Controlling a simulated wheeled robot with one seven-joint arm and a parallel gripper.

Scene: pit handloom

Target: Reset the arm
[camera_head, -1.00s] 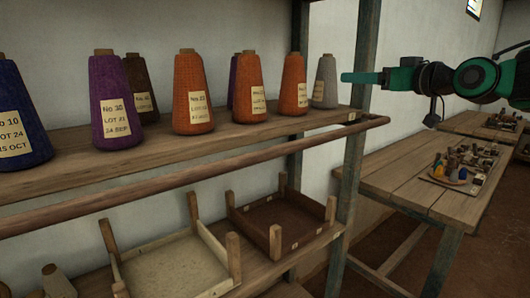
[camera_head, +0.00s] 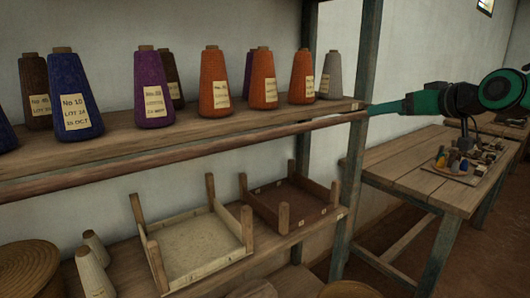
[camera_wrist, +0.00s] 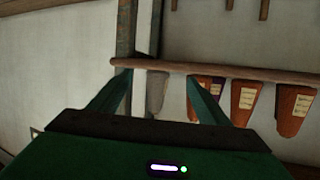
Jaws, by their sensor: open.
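My arm reaches in from the right in the head view. My gripper (camera_head: 374,109) points left at the shelf's right post (camera_head: 361,60), near the end of the front rail (camera_head: 215,142). In the wrist view my gripper (camera_wrist: 157,82) has its two green fingers spread apart with nothing between them. The rail (camera_wrist: 230,72) and a grey cone (camera_wrist: 156,93) show beyond the fingers. I cannot tell whether a finger touches the rail or post.
Labelled yarn cones stand on the upper shelf: blue (camera_head: 74,95), purple (camera_head: 151,90), several orange (camera_head: 214,85) and grey (camera_head: 331,78). A pale tray (camera_head: 196,246) and a brown tray (camera_head: 292,206) sit below. A wooden table (camera_head: 415,176) with small items stands at right.

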